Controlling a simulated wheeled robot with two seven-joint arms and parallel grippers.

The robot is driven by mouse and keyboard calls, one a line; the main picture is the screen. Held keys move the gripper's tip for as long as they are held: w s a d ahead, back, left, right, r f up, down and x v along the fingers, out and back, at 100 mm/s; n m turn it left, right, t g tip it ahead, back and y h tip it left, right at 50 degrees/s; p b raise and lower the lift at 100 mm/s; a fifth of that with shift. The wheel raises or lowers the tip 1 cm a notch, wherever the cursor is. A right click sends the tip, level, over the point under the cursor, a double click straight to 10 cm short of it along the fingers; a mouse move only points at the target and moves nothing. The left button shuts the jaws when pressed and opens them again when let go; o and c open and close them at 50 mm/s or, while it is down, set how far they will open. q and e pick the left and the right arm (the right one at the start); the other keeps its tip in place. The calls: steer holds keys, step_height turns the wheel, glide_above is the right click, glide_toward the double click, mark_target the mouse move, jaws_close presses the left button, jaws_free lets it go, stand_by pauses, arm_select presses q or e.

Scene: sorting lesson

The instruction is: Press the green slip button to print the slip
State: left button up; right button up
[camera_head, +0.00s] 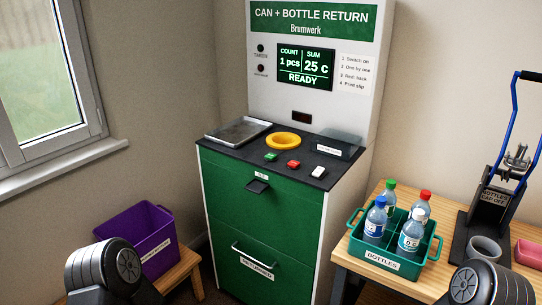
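The green button (271,156) is on the black top of the can and bottle return machine (225,195), left of a red button (293,164) and a white switch (318,172). The screen (305,67) reads count 1 pcs, sum 25 c, READY. A dark slot-like part (258,186) is on the green front under a small label too small to read; no paper slip shows there. Dark rounded parts of my arms show at the bottom left and bottom right. Both grippers are out of view.
A yellow ring (283,141) and a metal tray (238,131) are on the machine top. A purple crate (147,238) stands on a stool at left. On the right table (395,272) are a green bottle crate (408,266) with several bottles, a blue-handled press (490,198) and a grey cup (484,247).

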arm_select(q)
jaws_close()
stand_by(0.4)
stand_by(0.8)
